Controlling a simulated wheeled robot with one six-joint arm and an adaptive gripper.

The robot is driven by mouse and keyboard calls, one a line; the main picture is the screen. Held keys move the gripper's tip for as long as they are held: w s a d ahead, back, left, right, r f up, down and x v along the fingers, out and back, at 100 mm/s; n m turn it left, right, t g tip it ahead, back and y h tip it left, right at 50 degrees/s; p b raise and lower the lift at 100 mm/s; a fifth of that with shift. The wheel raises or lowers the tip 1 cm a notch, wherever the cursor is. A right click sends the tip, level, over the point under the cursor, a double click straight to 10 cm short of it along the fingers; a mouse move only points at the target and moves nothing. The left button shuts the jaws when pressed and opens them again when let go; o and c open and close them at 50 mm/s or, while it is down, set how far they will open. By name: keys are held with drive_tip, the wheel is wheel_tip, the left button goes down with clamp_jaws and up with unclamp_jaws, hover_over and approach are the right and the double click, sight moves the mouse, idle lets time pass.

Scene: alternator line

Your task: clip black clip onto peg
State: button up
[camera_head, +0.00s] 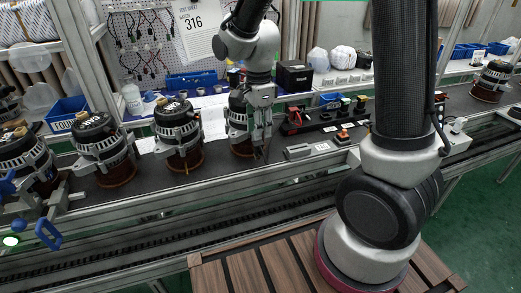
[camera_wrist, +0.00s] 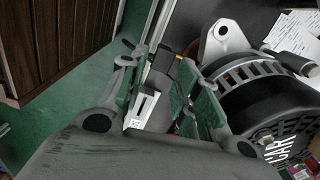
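My gripper (camera_head: 262,153) points down over the conveyor, just right of an alternator (camera_head: 240,125). In the wrist view my gripper (camera_wrist: 155,68) shows two green-padded fingers spread apart, with a visible gap between them. The alternator (camera_wrist: 275,105) stands close on the right of the right finger. I cannot make out the peg for certain in either view.
A grey block with a white label (camera_head: 306,150) lies on the conveyor right of my gripper; a white slotted part (camera_wrist: 144,106) shows between the fingers. More alternators (camera_head: 178,135) stand leftward. A black tray (camera_head: 325,117) with small parts lies behind. The metal rail (camera_head: 200,190) edges the line.

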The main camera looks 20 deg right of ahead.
sight(258, 143)
drive_tip(key=shift+m, duration=0.4)
drive_tip(key=shift+f, duration=0.15)
wheel_tip(258, 143, down, 8)
drive_tip(key=shift+w+r, duration=0.15)
drive_tip(key=shift+r, duration=0.1)
drive_tip(key=shift+a, duration=0.1)
drive_tip(key=shift+c, duration=0.4)
clamp_jaws()
